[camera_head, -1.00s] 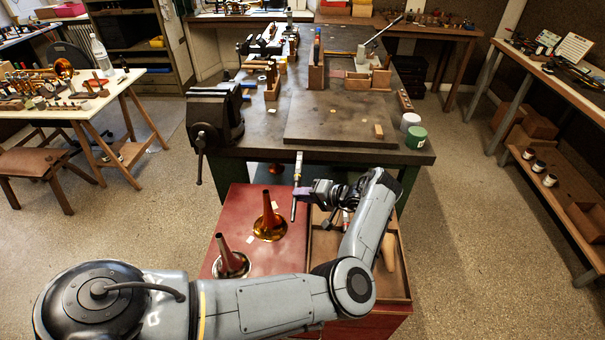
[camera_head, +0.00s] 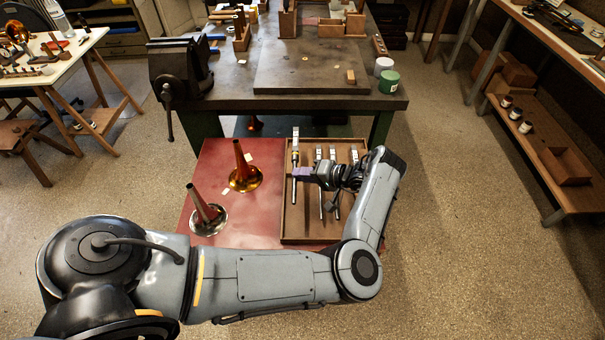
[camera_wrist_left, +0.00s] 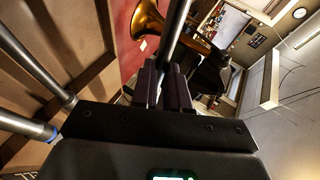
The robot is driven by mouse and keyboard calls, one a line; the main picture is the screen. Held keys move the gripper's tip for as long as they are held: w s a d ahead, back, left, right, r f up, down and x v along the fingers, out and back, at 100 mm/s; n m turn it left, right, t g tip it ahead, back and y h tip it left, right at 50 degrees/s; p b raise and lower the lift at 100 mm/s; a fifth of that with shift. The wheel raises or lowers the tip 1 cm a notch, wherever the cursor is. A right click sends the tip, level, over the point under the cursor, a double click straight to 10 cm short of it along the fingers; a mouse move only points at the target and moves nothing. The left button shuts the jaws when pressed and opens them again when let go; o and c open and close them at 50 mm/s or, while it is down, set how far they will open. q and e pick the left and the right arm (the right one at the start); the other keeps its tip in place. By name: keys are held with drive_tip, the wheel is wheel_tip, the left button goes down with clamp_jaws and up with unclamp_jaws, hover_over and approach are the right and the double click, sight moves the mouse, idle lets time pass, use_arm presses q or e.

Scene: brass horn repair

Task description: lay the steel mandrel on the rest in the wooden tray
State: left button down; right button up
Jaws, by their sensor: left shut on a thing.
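In the left wrist view the dark jaws (camera_wrist_left: 167,85) close around the rod (camera_wrist_left: 177,30). The mandrel shows over the left side of the wooden tray (camera_head: 287,222); its height above the tray is hard to tell. Other steel mandrels (camera_head: 320,185) lie in the tray to its right, partly hidden by my wrist. They also show in the left wrist view (camera_wrist_left: 35,65). The rest under the held mandrel cannot be made out. My right gripper is out of view.
The tray sits on a red cabinet top (camera_head: 225,160). Left of it stand a brass bell (camera_head: 244,175) and a silver-rimmed bell (camera_head: 207,215), narrow ends up. The dark workbench (camera_head: 300,108) with a vise (camera_head: 180,72) stands behind.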

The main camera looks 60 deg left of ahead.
use_arm(q)
drive_tip(key=shift+r, duration=0.15)
drive_tip(key=shift+f+b, duration=1.45)
drive_tip(key=shift+f, duration=1)
drive_tip(key=shift+w, duration=0.1)
drive_tip(key=shift+p, duration=0.35)
drive_tip(key=shift+f, duration=0.25)
idle(0.5)
drive_tip(key=shift+f+b, duration=1.45)
drive_tip(key=shift+f, duration=0.35)
